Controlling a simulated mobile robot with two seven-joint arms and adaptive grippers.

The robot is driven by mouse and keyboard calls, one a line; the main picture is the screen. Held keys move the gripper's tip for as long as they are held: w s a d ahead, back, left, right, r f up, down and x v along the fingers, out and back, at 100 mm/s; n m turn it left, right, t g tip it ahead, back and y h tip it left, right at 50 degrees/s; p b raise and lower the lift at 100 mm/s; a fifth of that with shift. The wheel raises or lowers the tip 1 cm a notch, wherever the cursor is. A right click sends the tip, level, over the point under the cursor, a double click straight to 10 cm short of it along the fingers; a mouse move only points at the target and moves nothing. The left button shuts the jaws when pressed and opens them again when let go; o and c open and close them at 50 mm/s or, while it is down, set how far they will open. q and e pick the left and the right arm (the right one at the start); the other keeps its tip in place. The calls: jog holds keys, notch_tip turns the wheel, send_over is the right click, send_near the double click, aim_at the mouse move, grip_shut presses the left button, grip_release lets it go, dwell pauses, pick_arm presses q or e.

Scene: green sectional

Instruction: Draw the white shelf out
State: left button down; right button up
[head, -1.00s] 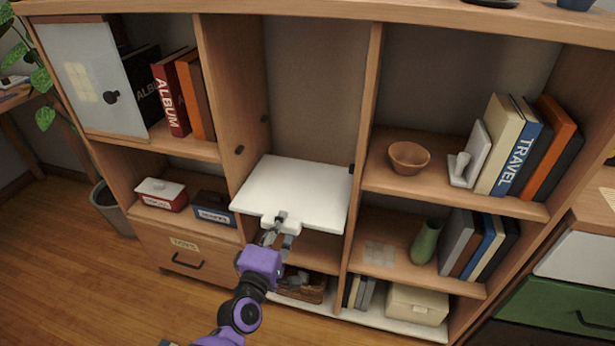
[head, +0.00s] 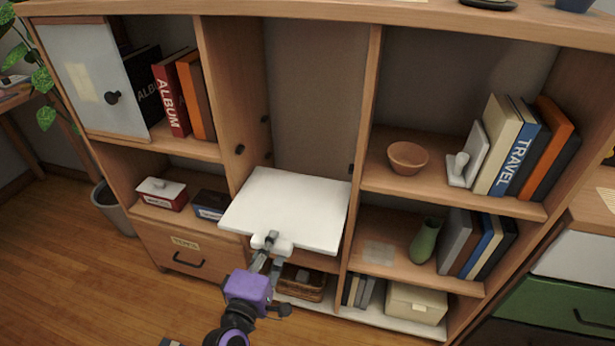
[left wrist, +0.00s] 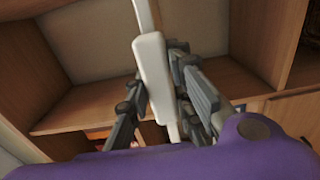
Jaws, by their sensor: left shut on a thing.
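The white shelf (head: 287,208) is a flat board in the middle bay of the wooden bookcase, and its front part sticks out past the bookcase's front. A small white handle block (head: 272,243) sits at its front edge. My left gripper (head: 268,252) is shut on this handle. In the left wrist view the white handle (left wrist: 152,77) lies between the two grey fingers of my left gripper (left wrist: 160,90). The shelf's thin edge shows above the handle there. My right gripper is not in view.
A bowl (head: 408,158), books and a green vase (head: 424,241) stand in the right bays. A cabinet door (head: 92,80) is at the upper left. The floor (head: 100,290) in front at left is clear.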

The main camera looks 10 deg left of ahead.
pick_arm(q)
jog(key=s, duration=1.6)
jog(key=shift+s+a+r, duration=0.15)
jog(key=shift+s+a, duration=0.15)
jog(key=shift+s, duration=0.1)
dwell(0.8)
